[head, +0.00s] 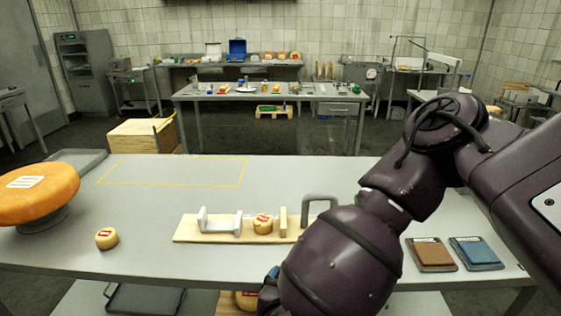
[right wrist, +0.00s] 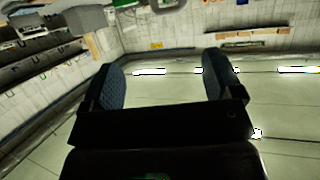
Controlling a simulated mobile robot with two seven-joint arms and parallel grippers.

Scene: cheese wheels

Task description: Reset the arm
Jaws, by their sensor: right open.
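My right arm (head: 345,260) comes in from the right in the head view and bends down over the front of the grey table (head: 150,215). It covers the table's front middle and the right end of the wooden board. In the right wrist view my right gripper (right wrist: 163,80) is open, its two dark padded fingers apart with nothing between them. Behind the fingers that view shows only the room's walls and lights, with no table surface close by. In the head view the fingers are mostly hidden behind the arm. My left gripper is in neither view.
A wooden board (head: 185,232) bears a white holder (head: 220,222), a small cheese (head: 263,224) and a grey handle (head: 320,200). Another small cheese (head: 107,238) and a big orange wheel (head: 40,193) are left. Brown (head: 432,254) and blue (head: 477,252) pads lie right. The yellow outline (head: 175,172) is empty.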

